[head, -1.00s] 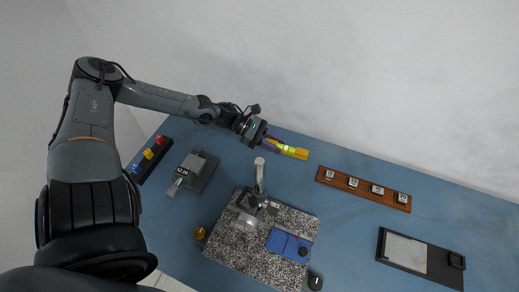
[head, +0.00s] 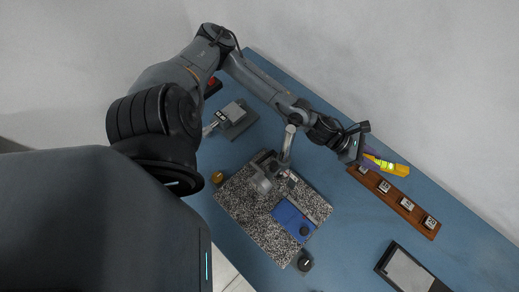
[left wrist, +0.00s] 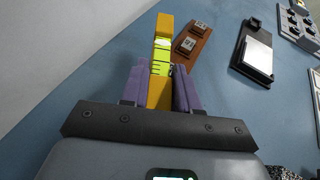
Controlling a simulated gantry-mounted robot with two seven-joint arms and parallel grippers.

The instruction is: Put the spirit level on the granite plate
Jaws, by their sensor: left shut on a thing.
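The spirit level is a yellow bar with a bright green vial. In the head view the spirit level (head: 395,168) is beyond the far end of the granite plate, by the wooden block strip. My left gripper (head: 371,161) is shut on it, and the purple fingers clasp its near part. In the left wrist view the spirit level (left wrist: 161,58) sticks out ahead between the fingers (left wrist: 160,88). The speckled granite plate (head: 240,207) lies at the lower middle of the head view, with a grey stand and a blue thing on it. My right gripper is not in view.
A wooden strip with several small blocks (head: 405,203) lies below the level. A dark tray with a pale plate (head: 405,272) is at lower right. A grey device (head: 235,117), an orange knob (head: 217,177) and a round dark thing (head: 305,263) stand around the plate.

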